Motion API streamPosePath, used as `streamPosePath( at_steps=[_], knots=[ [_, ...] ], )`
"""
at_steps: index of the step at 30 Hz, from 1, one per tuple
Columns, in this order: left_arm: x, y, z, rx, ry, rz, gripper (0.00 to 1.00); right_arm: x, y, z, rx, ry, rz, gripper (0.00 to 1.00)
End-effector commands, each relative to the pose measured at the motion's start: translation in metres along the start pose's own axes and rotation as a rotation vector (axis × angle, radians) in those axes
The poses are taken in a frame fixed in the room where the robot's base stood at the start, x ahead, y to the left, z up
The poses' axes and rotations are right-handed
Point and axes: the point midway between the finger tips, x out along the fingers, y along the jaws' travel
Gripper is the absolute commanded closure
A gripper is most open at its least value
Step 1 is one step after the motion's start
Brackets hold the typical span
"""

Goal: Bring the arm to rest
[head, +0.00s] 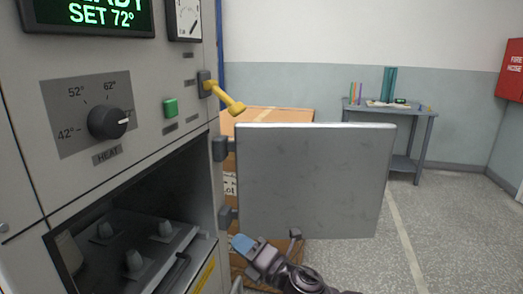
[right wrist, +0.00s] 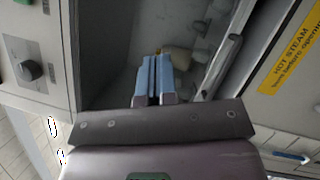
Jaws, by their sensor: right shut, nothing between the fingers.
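My right gripper (head: 243,243) shows at the lower middle of the head view, its blue fingertips together and empty. It is just outside the machine's open chamber, in front of the lower part of the open grey door (head: 312,185). In the right wrist view, the shut blue fingers (right wrist: 157,76) point toward the dark chamber opening. The dark tray (head: 105,232) with several grey knobbed pieces is inside the chamber. Pale rounded shapes show beyond the fingers in the right wrist view, too blurred to name. My left gripper is not in view.
The grey machine (head: 60,180) fills the left, with a heat dial (head: 108,122), green button (head: 170,108) and yellow lever (head: 228,100) sticking out. Cardboard boxes (head: 275,113) stand behind the door. A side table (head: 400,112) is far back. Floor at right is clear.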

Motion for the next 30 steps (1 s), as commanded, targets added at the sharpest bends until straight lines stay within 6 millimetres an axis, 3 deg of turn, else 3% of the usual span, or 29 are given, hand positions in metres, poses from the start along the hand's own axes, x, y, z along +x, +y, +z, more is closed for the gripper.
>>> streamPosePath(
  at_steps=[1,5,13,21,30],
  knots=[
    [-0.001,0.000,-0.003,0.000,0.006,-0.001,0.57,-0.008,0.009,0.006,0.117,-0.053,0.002,1.00],
    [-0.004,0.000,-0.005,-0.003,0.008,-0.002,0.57,-0.036,0.012,0.018,0.423,-0.186,-0.007,1.00],
    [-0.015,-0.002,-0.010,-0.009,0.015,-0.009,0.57,-0.118,-0.002,0.025,1.008,-0.462,-0.025,1.00],
    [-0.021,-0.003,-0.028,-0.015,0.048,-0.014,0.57,-0.211,-0.021,0.009,1.425,-0.710,-0.035,1.00],
    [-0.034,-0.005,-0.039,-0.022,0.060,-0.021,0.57,-0.320,-0.029,-0.027,1.694,-0.964,-0.044,1.00]
  ],
)
